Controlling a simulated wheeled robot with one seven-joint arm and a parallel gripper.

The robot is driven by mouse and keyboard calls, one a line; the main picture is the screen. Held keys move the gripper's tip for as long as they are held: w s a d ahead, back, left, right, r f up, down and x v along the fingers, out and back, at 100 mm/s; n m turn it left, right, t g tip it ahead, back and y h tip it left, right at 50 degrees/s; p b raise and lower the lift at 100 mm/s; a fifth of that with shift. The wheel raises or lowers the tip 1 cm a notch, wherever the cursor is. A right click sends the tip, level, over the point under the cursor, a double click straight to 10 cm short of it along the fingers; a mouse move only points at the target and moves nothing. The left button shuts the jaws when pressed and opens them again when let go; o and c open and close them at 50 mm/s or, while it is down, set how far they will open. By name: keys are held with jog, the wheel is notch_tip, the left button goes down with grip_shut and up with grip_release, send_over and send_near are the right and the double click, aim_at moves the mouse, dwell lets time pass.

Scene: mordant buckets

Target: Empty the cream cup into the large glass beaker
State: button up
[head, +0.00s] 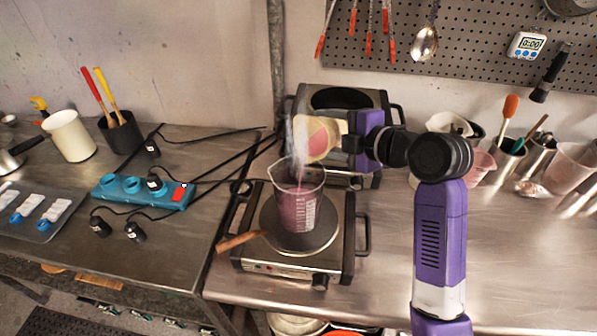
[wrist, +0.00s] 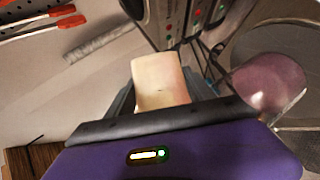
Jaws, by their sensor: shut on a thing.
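My gripper (head: 336,142) is shut on the cream cup (head: 317,152) and holds it tipped toward the left, above the large glass beaker (head: 300,205). A pinkish patch shows at the cup's mouth. A pale, hazy streak hangs between the cup and the beaker's mouth; I cannot tell whether it is falling powder or steam. The beaker stands upright with pinkish-purple contents. In the wrist view the cup (wrist: 160,82) sits between the fingers, and the beaker (wrist: 268,85) is to the right, with pinkish contents. The inside of the cup is mostly hidden.
The beaker stands on a hot plate (head: 330,262), with a wooden handle (head: 240,241) at its left. A second hot plate (head: 372,98) is behind. A blue power strip (head: 140,190) and cables lie left. Cups with tools crowd the back right; the steel counter (head: 530,260) at right is clear.

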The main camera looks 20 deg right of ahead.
jog(key=shift+s+a+r+n+h+b, duration=0.2)
jog(key=shift+s+a+r+n, duration=0.1)
jog(key=shift+a, duration=0.1)
jog(key=shift+s+a+r+n+h+b, duration=0.1)
jog(key=shift+s+a+r+n+b, duration=0.1)
jog(key=shift+a+r+n, duration=0.15)
dwell(0.9)
jog(key=shift+a+r+n+t+b, duration=0.25)
jog(key=shift+n+t+b, duration=0.1)
jog(key=shift+t+b, duration=0.2)
dwell(0.5)
